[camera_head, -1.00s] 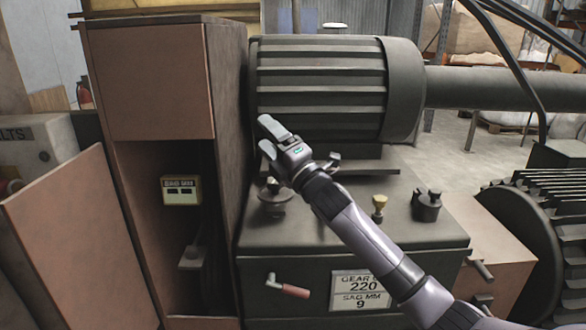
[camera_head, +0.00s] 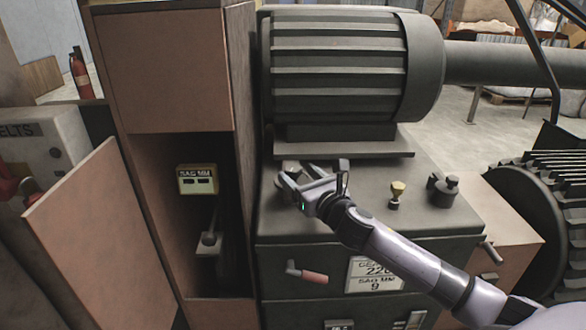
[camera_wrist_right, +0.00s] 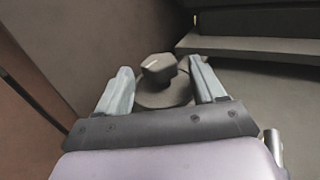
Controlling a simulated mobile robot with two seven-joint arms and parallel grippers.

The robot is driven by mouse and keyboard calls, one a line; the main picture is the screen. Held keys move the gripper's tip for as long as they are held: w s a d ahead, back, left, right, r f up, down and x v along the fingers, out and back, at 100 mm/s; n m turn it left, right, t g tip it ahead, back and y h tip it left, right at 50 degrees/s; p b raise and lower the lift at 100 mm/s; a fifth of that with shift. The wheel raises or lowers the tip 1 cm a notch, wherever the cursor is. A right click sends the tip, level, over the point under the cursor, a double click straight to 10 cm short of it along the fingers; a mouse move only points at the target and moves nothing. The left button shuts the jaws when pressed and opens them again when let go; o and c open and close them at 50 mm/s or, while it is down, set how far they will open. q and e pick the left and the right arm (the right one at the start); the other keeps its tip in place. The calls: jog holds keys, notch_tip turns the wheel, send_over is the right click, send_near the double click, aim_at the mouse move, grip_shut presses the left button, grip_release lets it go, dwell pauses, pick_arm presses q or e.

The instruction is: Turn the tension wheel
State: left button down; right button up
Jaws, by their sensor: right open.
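A round dark knob with a faceted top (camera_wrist_right: 160,92) stands on top of the gear housing; it looks like the tension wheel, but no label on it shows. My right gripper (camera_head: 312,174) is open above the gear housing, in front of the motor. In the right wrist view its two fingers stand apart, one on each side of the knob, and I see no clear contact. In the head view the gripper mostly hides the knob. My left gripper is not in view.
The ribbed motor (camera_head: 340,75) stands behind the gripper. A tall brown cabinet (camera_head: 165,70) with a "SAG MM" display (camera_head: 197,180) is close on the left. A yellow-topped plug (camera_head: 397,193) and dark cap (camera_head: 443,190) are right. A red-handled crank (camera_head: 308,275) is on the front.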

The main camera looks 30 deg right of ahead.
aim_at(297, 174)
jog(key=shift+w+a, duration=0.1)
jog(key=shift+w, duration=1.7)
jog(key=c, duration=1)
